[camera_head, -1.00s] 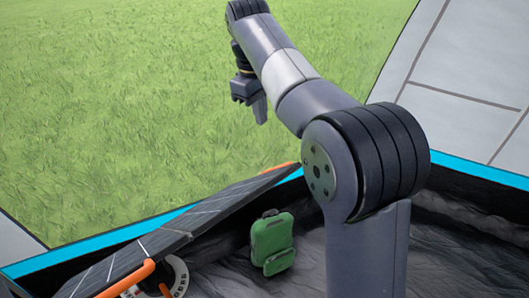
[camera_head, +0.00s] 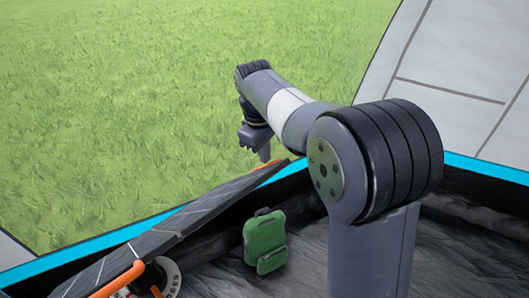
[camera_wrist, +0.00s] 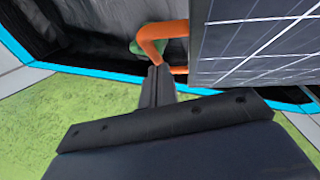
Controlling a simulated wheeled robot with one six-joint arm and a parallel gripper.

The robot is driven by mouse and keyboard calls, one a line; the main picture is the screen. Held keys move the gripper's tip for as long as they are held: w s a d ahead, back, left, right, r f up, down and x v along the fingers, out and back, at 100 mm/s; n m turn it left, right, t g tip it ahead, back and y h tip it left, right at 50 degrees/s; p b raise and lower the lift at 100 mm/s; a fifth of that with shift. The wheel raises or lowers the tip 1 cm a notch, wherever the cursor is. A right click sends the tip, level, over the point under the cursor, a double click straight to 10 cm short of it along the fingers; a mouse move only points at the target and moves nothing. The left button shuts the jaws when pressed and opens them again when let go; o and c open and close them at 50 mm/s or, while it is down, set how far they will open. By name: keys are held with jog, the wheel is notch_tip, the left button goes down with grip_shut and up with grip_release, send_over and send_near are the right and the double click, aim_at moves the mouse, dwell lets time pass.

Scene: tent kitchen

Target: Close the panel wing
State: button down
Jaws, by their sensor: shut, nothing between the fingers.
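The panel wing (camera_head: 165,228) is a dark, tilted solar panel with thin light grid lines and orange edge parts, at the lower left in the head view. In the wrist view the panel face (camera_wrist: 255,38) fills the upper right, with an orange tube frame (camera_wrist: 152,38) at its left edge. My gripper (camera_head: 265,155) is shut and empty, just above and beside the panel's far upper corner. In the wrist view the fingertips (camera_wrist: 158,72) overlap the orange tube; I cannot tell whether they touch it.
A green backpack (camera_head: 265,242) stands on the grey tent floor (camera_head: 300,272) right of the panel. A round white dial-like object (camera_head: 165,278) sits partly under the panel. The blue-trimmed tent edge (camera_head: 100,246) runs behind, with open grass (camera_head: 120,100) beyond.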

dwell(0.3)
jog(key=s+d+f+m+g+y+b, duration=0.2)
jog(key=s+d+f+m+y+b, duration=0.15)
jog(key=s+f, duration=0.45)
jog(key=s+d+f+m+g+y+b, duration=0.1)
jog(key=s+d+f+m+y+b, duration=0.2)
jog(key=s+f, duration=0.45)
jog(key=s+a+f+m+y+b, duration=0.2)
jog(key=s+a+f+m, duration=0.1)
jog(key=s, duration=0.5)
jog(key=s+a+f+m+y+b, duration=0.2)
jog(key=s+a+f, duration=0.3)
jog(key=s, duration=0.4)
jog(key=shift+s+a+m+y+b, duration=0.25)
jog(key=shift+a+m+y+b, duration=0.1)
jog(key=shift+m+b, duration=0.45)
